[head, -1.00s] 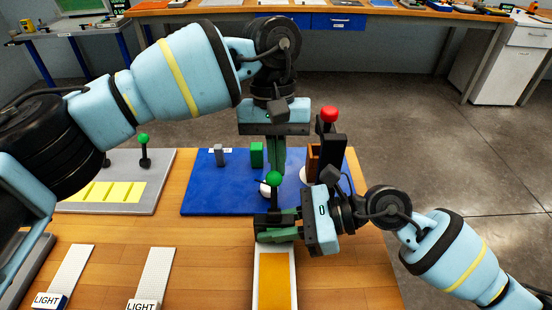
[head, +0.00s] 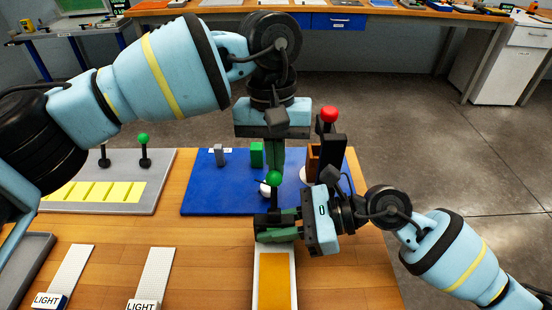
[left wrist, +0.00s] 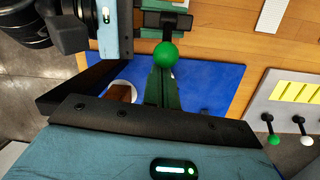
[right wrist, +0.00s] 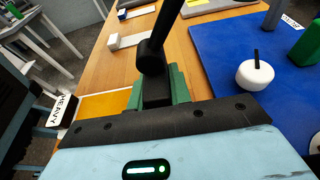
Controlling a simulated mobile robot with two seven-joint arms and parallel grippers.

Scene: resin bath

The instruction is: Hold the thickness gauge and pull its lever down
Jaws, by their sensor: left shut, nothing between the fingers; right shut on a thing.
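The thickness gauge (head: 262,221) is a small black body with a lever topped by a green ball knob (head: 274,178). It stands upright at the far end of a white strip with an orange panel (head: 275,280). My right gripper (head: 275,228) is shut on the gauge's black body, which also shows between its green fingers in the right wrist view (right wrist: 153,60). My left gripper (head: 274,165) is shut and empty, pointing down just above the green knob. The left wrist view shows the knob (left wrist: 166,54) at its fingertips; I cannot tell whether they touch.
A blue mat (head: 215,195) behind holds a grey block, a green block (head: 257,154), a white round pot and a black stand with a red ball (head: 329,114). Left are a grey board with yellow strips (head: 95,191) and two white strips labelled LIGHT (head: 152,275).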

